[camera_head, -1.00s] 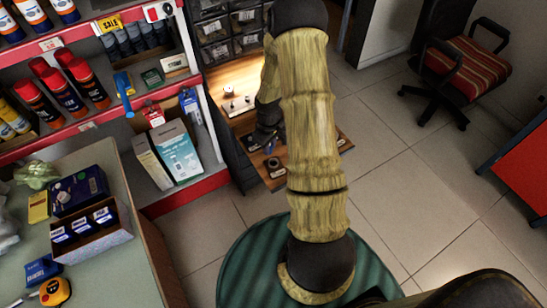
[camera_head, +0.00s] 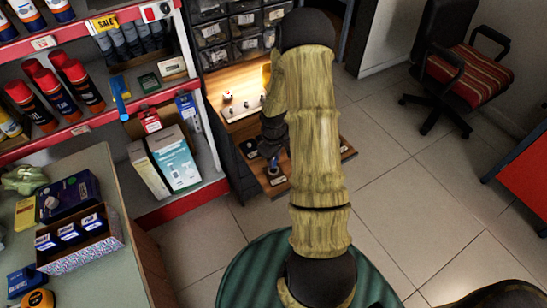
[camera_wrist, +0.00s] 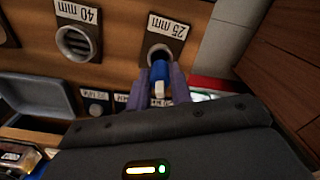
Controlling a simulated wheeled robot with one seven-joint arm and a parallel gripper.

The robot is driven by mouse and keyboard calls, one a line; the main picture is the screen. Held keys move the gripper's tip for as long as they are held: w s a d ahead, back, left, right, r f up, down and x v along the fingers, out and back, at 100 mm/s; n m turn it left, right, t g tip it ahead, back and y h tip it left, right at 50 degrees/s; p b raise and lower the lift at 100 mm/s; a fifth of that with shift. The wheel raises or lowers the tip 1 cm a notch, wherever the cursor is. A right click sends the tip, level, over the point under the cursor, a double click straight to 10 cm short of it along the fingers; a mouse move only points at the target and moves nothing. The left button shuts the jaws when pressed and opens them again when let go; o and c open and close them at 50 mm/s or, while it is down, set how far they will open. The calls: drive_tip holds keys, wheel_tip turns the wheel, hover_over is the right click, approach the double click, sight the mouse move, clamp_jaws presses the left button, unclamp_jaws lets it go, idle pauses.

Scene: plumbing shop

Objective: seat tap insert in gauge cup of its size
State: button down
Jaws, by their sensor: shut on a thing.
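The tap insert (camera_wrist: 160,72) shows in the wrist view as a small blue cylinder with a white part. My gripper (camera_wrist: 159,84) is shut on it between its two purple-grey fingers. The insert is in front of the opening of the 25 mm gauge cup (camera_wrist: 149,50) and overlaps its near edge in the picture. I cannot tell whether it touches the cup. The 40 mm gauge cup (camera_wrist: 62,42) is empty, to the left. In the head view my gripper (camera_head: 269,152) is small, over the wooden bench (camera_head: 281,190), and the insert cannot be made out.
In the wrist view a grey open bin (camera_wrist: 38,84) lies at the left, and small labelled blocks (camera_wrist: 96,97) sit near my fingers. In the head view, shelves with boxes (camera_head: 175,160) stand left of the bench, drawers (camera_head: 245,22) behind.

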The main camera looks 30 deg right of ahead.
wheel_tip(320, 180, down, 3)
drive_tip(key=shift+w+r+b, duration=0.1)
drive_tip(key=shift+b, duration=0.85)
drive_tip(key=shift+a+f, duration=0.1)
drive_tip(key=shift+f, duration=0.1)
drive_tip(key=shift+f, duration=0.1)
idle(1.2)
drive_tip(key=shift+r+p, duration=0.85)
drive_tip(key=shift+p, duration=0.25)
idle(0.4)
drive_tip(key=shift+f+b, duration=0.45)
drive_tip(key=shift+f, duration=0.45)
idle(0.6)
drive_tip(key=shift+r+p, duration=0.9)
drive_tip(key=shift+p, duration=0.05)
idle(0.5)
